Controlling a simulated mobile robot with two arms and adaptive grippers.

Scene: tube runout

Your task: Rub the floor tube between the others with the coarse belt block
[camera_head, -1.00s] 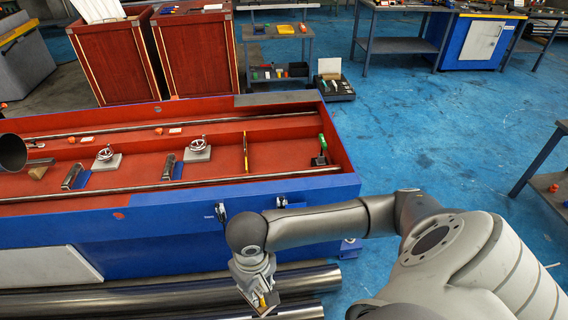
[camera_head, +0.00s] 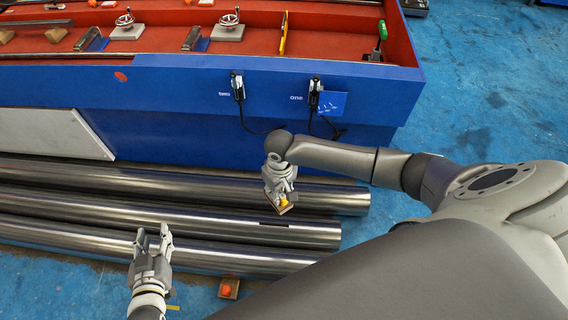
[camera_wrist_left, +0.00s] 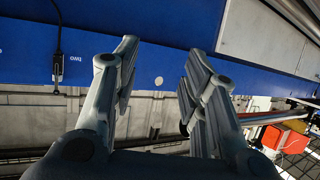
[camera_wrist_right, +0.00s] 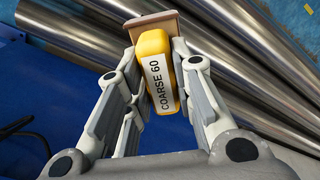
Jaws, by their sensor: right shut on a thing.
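Three long shiny steel tubes lie side by side on the floor. The middle floor tube (camera_head: 110,208) has a dark mark near its right end and lies between the back tube (camera_head: 130,180) and the front tube (camera_head: 90,243). My right gripper (camera_head: 279,187) is shut on the yellow coarse belt block (camera_wrist_right: 161,85), labelled "COARSE 60", with a brown belt face at its far end. The block hangs over the back and middle tubes near their right ends; I cannot tell whether it touches. My left gripper (camera_head: 152,240) is open and empty, in front of the front tube's middle stretch.
A blue bench (camera_head: 180,125) with a red top stands behind the tubes. A small block with an orange top (camera_head: 228,288) lies on the floor in front. Blue floor is free at right.

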